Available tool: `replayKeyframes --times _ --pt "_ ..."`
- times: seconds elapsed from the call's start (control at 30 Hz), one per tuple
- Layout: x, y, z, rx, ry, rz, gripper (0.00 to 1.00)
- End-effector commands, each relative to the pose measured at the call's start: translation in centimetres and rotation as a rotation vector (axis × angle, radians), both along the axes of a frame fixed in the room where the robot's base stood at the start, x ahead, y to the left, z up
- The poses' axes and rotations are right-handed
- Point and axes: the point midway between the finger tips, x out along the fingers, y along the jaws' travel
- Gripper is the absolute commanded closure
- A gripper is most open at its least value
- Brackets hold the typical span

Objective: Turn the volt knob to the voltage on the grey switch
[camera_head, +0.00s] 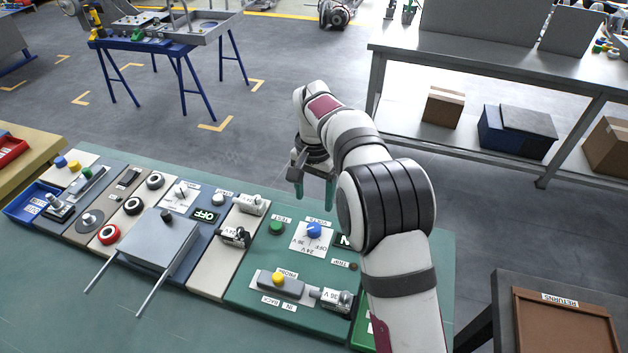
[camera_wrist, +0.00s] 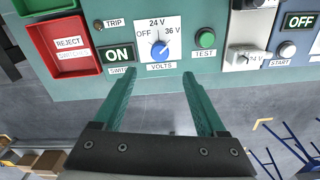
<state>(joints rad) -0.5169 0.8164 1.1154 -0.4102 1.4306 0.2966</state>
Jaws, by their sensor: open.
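The blue volt knob (camera_head: 314,229) sits on a white dial plate on the green panel. In the wrist view the knob (camera_wrist: 160,51) is below the marks OFF, 24 V and 36 V; its pointer direction is too small to tell for certain. My gripper (camera_head: 314,188) is open and empty, beyond the knob in the head view. In the wrist view its green fingers (camera_wrist: 160,78) are apart, short of the knob.
A green TEST button (camera_wrist: 205,39) is beside the dial, and a lit ON display (camera_wrist: 118,55) on its other side. A grey box with two rods (camera_head: 160,243) stands on the left modules.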

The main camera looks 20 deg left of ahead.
Motion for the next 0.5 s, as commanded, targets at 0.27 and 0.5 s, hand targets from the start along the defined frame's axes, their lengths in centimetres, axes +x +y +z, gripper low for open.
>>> replayKeyframes --times 0.27,0.5 --pt "0.0 0.0 5.1 0.001 0.000 -0.001 0.26" --pt "0.0 0.0 5.5 0.000 0.001 0.000 0.26"
